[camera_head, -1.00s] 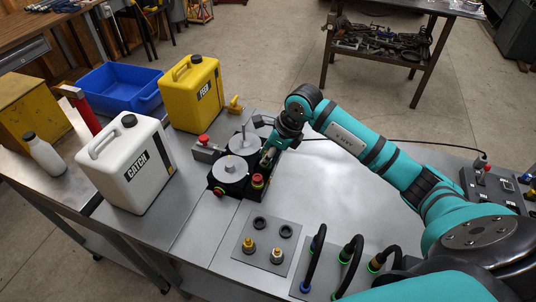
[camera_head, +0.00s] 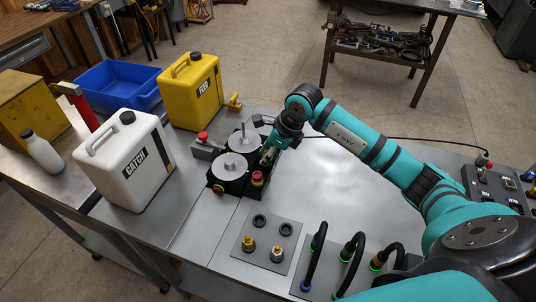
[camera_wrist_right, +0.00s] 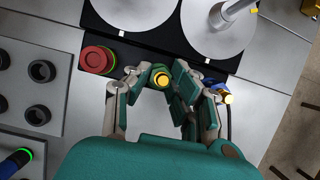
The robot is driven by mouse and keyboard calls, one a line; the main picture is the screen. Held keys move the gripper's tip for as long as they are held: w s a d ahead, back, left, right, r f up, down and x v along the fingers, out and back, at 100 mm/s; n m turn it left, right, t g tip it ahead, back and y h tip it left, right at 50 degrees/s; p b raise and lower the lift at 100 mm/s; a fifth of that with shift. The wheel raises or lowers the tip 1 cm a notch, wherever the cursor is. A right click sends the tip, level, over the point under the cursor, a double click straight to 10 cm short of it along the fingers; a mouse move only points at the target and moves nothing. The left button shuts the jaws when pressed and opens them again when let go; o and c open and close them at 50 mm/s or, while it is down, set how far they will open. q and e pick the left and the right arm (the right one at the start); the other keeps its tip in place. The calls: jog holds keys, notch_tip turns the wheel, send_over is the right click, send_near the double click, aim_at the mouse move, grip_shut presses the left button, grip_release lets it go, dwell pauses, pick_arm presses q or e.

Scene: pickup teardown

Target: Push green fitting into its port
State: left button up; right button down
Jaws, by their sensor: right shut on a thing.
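The green fitting (camera_wrist_right: 161,78) shows in the right wrist view as a brass-coloured end with a green-and-dark collar. My right gripper (camera_wrist_right: 158,82) is closed around it, at the near edge of the black pump block (camera_wrist_right: 128,50). In the head view my right gripper (camera_head: 268,155) is low beside the block's right side. The fingers hide the port, so I cannot tell how deep the fitting sits. My left gripper is not in view.
A red knob (camera_wrist_right: 97,60) is left of the fingers. A blue-collared fitting (camera_wrist_right: 220,86) is close on their right. The holder plate (camera_head: 262,268), black hoses (camera_head: 316,258), CATCH jug (camera_head: 150,140) and FEED jug (camera_head: 178,105) stand around. The table's middle is clear.

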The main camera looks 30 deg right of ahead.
jog(key=shift+f, duration=0.1)
dwell(0.7)
jog(key=c, duration=1.1)
grip_release()
